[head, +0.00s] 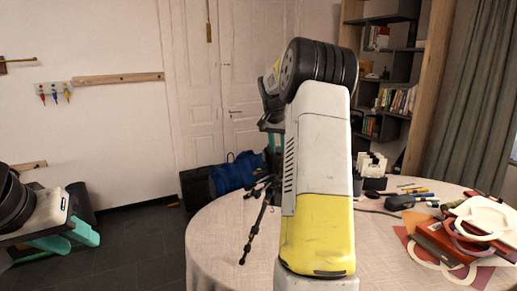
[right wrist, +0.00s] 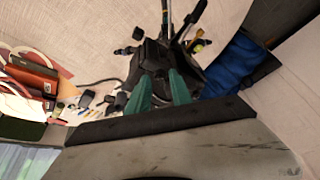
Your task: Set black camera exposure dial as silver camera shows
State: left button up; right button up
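Neither the black camera nor the silver camera, nor a dial, can be made out clearly. A black tripod (head: 258,222) stands at the table's left side, largely hidden behind my right arm. In the right wrist view the black tripod's head and handles (right wrist: 150,62) lie just beyond my right gripper (right wrist: 159,76). Its two teal fingers are apart with nothing clearly held between them. In the head view my right gripper is mostly hidden behind my arm. My left gripper (head: 68,236) is at the far left, away from the table, its teal fingers apart and empty.
The round table (head: 225,250) has a pale cloth. A small black device (head: 399,202) with a cable, pens and a red and white pile (head: 465,235) lie on its right. A blue bag (head: 238,172) is behind the table. A bookshelf (head: 395,100) stands at the back right.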

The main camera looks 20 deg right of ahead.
jog(key=shift+w+f, duration=0.1)
jog(key=shift+f, duration=0.2)
grip_shut()
